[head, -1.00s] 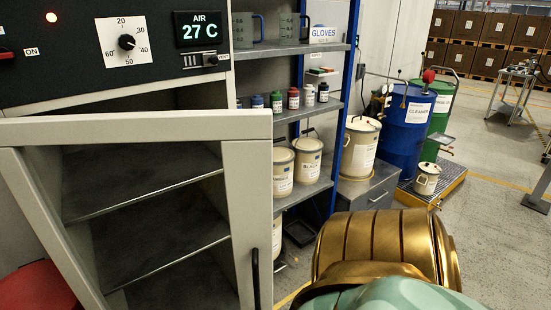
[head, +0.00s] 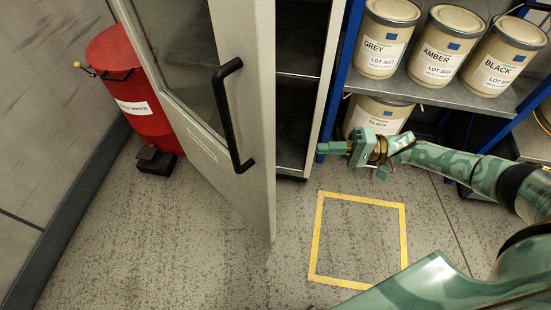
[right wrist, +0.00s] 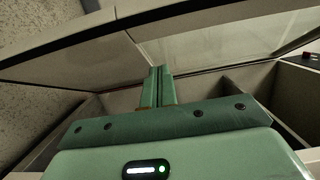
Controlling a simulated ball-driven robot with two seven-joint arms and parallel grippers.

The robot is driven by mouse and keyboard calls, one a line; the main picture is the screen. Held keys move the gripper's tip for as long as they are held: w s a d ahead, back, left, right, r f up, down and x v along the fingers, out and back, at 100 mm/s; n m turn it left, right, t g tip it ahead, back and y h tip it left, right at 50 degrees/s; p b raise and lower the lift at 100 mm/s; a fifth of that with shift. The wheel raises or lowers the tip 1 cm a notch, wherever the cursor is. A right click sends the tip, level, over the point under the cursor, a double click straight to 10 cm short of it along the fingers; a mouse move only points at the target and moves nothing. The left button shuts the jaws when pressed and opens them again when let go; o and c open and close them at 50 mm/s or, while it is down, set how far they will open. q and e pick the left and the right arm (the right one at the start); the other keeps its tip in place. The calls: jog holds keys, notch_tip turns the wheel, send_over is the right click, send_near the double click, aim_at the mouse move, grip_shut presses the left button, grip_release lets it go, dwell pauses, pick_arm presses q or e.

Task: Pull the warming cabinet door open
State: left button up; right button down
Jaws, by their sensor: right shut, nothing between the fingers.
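The warming cabinet door (head: 258,130) is pale grey with a window. It stands ajar, with the dark shelved interior (head: 302,75) showing to its right. The black bar handle (head: 232,115) is upright on the door's front, near its free edge. My right gripper (head: 326,148) comes in from the right, shut and empty. Its fingers point left at the cabinet's right front post, to the right of the door edge and apart from the handle. In the right wrist view the closed fingers (right wrist: 157,84) point toward the door (right wrist: 90,50); contact cannot be told. My left gripper is out of view.
A red wipes bin (head: 128,90) with a black pedal stands left of the door. Shelving (head: 455,95) with labelled cans (head: 387,38) stands to the right, close to my right arm. A yellow floor square (head: 358,240) is clear inside.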

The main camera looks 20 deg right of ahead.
jog(key=s+a+b+x, duration=0.1)
jog(key=s+x, duration=0.1)
jog(key=x, duration=1)
jog(key=shift+s+r, duration=0.2)
jog(key=shift+s, duration=0.05)
jog(key=shift+a, duration=0.1)
